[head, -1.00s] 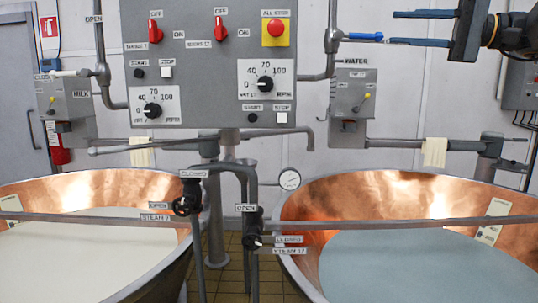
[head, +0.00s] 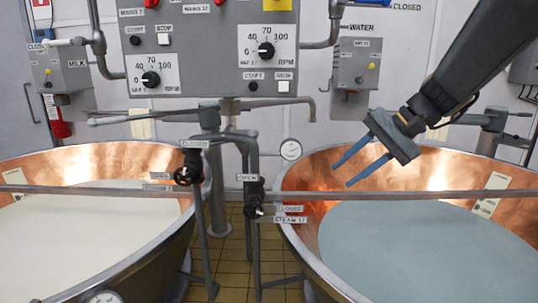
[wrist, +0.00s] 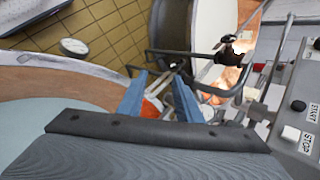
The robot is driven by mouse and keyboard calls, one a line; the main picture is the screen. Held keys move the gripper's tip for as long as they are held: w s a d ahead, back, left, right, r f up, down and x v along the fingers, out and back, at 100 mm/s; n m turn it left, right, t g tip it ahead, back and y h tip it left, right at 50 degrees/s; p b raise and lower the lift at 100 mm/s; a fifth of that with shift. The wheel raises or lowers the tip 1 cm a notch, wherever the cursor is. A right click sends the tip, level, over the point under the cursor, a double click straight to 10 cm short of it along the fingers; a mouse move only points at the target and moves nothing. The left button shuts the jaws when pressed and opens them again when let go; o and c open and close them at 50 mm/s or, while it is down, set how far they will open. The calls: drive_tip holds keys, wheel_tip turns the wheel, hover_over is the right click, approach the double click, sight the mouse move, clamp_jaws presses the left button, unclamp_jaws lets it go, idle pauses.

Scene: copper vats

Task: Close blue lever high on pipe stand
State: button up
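The blue lever (head: 370,3) shows at the top edge of the head view. It sticks out level to the right from the upright pipe stand (head: 338,18), pointing toward a CLOSED label (head: 406,7). The lever's top is partly cut off, and I cannot make it out in the wrist view. My gripper (head: 343,177) is well below and apart from the lever, in front of the right vat's back rim in the picture. Its two blue fingers are spread and point down and left. In the wrist view the fingers (wrist: 158,85) are apart with nothing held between them.
The right copper vat (head: 310,165) and left copper vat (head: 90,157) fill the lower sides. A grey control panel (head: 205,65) hangs between them, with black steam valves (head: 186,172) and pipes below. A horizontal bar (head: 400,192) crosses the vats. Tiled floor (head: 233,240) shows between.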

drive_tip(key=s+f+n+g+h, duration=0.2)
drive_tip(key=s+f+n+h, duration=0.5)
drive_tip(key=s+f, duration=1.1)
wheel_tip(320, 180, down, 3)
drive_tip(key=shift+r+h, duration=0.15)
drive_tip(key=shift+h, duration=0.25)
